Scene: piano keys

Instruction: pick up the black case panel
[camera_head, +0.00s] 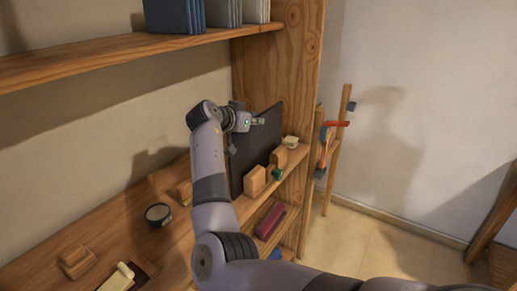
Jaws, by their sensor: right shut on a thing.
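The black case panel (256,150) is a dark flat board. It stands near upright at the right end of the wooden shelf, close to the tall side board. My right gripper (257,121) is at the panel's upper edge and shut on it. My left gripper is not in view.
Small wooden blocks (254,181) stand on the shelf in front of the panel. A round dark-rimmed jar (158,214) and a wooden block (76,261) lie to the left. An upper shelf (110,57) holds blue and grey books. A wooden rack (336,150) stands at the right.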

